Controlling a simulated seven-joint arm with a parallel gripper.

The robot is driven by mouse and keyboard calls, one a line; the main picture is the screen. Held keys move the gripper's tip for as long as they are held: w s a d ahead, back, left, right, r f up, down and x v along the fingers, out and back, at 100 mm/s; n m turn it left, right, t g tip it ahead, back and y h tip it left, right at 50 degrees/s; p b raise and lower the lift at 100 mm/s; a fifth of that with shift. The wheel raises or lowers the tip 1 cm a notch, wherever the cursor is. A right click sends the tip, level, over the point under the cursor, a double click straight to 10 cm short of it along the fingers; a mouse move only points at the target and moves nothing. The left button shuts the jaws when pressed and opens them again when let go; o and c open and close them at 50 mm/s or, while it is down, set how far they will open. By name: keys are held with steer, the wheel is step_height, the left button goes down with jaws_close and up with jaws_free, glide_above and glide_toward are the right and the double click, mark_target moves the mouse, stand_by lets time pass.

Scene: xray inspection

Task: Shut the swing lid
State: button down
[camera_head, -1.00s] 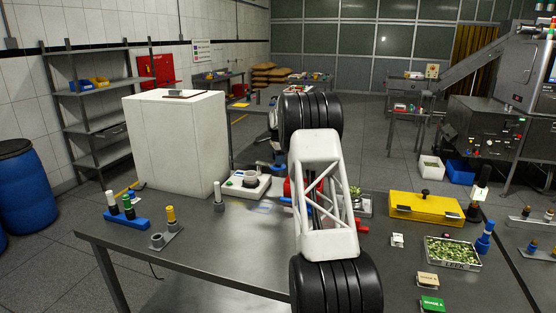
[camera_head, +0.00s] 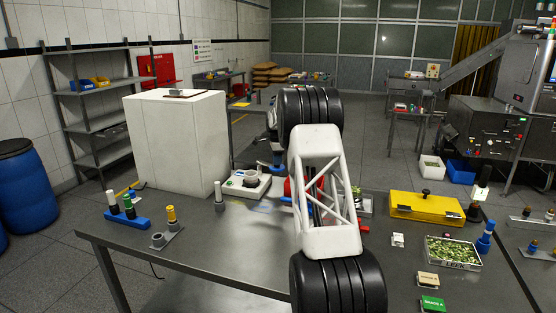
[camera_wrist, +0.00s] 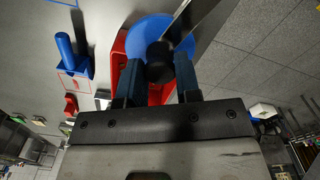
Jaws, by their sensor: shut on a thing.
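In the wrist view my gripper (camera_wrist: 158,78) has its two dark blue fingers on either side of a black knob (camera_wrist: 159,58), shut on it. Behind the knob is a round blue disc (camera_wrist: 143,32), which looks like the lid. A red container (camera_wrist: 117,66) lies around and partly under the disc. How far the lid stands open cannot be told. In the head view my arm covers most of this spot. Only part of the red container (camera_head: 288,188) shows at the arm's left side, and my gripper is hidden.
A yellow box (camera_head: 427,208) with a black knob and a tray of green pieces (camera_head: 453,251) stand right of my arm. A white scale-like device (camera_head: 245,186), a grey post (camera_head: 219,197) and a tall white block (camera_head: 178,145) are left.

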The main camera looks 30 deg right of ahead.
steer(key=a+m, duration=0.1)
steer(key=s+a+m, duration=0.1)
steer(key=shift+a+r+m, duration=0.1)
steer(key=shift+a+m, duration=0.1)
steer(key=shift+m, duration=0.2)
steer(key=w+a+m, duration=0.3)
steer(key=a+m, duration=0.7)
steer(key=m, duration=0.1)
steer(key=shift+m, duration=0.4)
steer(key=c, duration=0.8)
jaws_free()
steer(key=shift+s, duration=0.1)
steer(key=shift+r, duration=3.85)
steer(key=shift+a+r, duration=0.1)
